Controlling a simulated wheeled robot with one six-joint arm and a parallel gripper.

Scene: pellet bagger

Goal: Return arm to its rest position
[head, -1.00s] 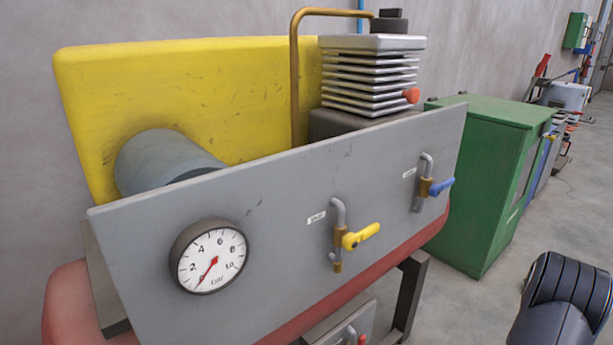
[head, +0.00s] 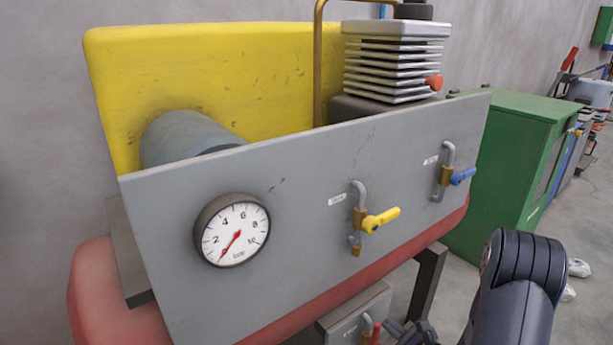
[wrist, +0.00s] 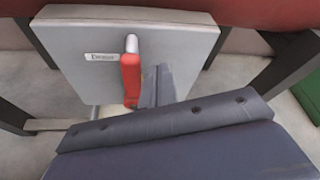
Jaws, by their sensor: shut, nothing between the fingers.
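My arm shows at the lower right of the head view, and part of my gripper (head: 416,332) shows at the bottom edge, close to the red-handled valve (head: 375,334). In the wrist view my gripper (wrist: 157,86) is shut and empty, with its fingers just right of the red handle (wrist: 130,78). The handle hangs down from a metal pipe on a small grey plate (wrist: 75,45). I cannot tell whether the fingers touch the handle.
A grey panel (head: 300,190) carries a pressure gauge (head: 232,230), a yellow-handled valve (head: 380,219) and a blue-handled valve (head: 462,176). Dark frame legs (head: 427,280) stand below. A green cabinet (head: 490,225) is behind at right.

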